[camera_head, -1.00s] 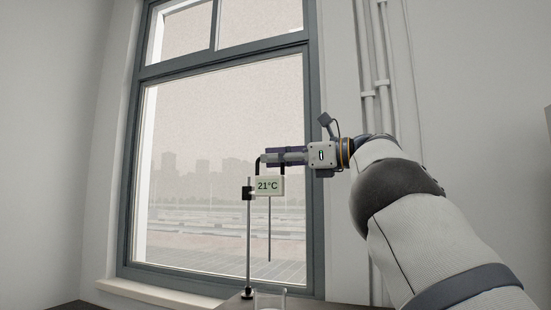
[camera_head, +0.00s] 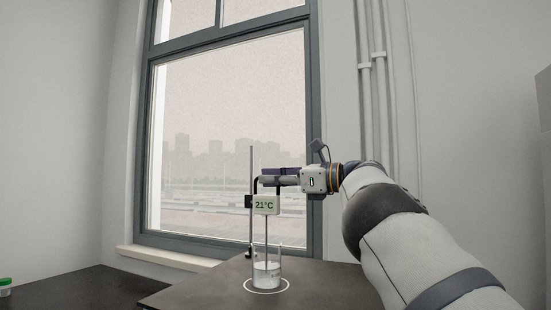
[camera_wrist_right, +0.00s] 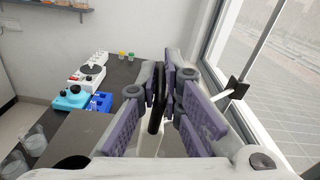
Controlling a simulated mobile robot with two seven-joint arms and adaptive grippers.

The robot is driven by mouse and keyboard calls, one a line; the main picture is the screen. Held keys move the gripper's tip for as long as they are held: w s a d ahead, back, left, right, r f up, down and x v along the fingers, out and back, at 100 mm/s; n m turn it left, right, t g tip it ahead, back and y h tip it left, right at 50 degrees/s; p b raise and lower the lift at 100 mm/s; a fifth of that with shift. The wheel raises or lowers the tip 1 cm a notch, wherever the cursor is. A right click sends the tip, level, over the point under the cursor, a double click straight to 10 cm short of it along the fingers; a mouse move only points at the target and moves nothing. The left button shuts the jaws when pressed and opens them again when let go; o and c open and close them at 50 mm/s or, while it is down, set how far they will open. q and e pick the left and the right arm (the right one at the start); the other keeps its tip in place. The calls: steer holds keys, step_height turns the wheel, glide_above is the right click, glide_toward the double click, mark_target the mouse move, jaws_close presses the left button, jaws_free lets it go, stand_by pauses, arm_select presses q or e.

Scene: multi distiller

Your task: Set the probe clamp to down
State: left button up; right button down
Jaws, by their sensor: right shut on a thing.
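The probe clamp, with its white 21°C display (camera_head: 266,205), sits partway down the thin stand rod (camera_head: 251,165) in the head view. Its thin probe hangs from the display into a glass beaker (camera_head: 267,272) holding some clear liquid; I cannot tell how deep the tip is. My right gripper (camera_head: 274,176) is just above the display, shut on the clamp's black handle (camera_head: 256,182). In the right wrist view the black handle (camera_wrist_right: 155,110) lies between the purple-padded fingers (camera_wrist_right: 162,85). My left gripper is not in view.
The beaker stands in a white ring on the dark table (camera_head: 200,285), close to the window (camera_head: 230,140). In the right wrist view, a blue device (camera_wrist_right: 70,98), a white device (camera_wrist_right: 88,76), small jars (camera_wrist_right: 126,56) and glass beakers (camera_wrist_right: 34,140) stand on the left.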

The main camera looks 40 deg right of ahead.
steer(key=shift+f, duration=0.4)
steer(key=shift+w, duration=0.1)
steer(key=c, duration=1.7)
jaws_free()
steer(key=shift+d, duration=0.15)
steer(key=shift+s+r, duration=0.1)
steer(key=shift+s, duration=0.1)
steer(key=v, duration=1.1)
steer(key=shift+s+d, duration=0.2)
steer(key=shift+s, duration=0.1)
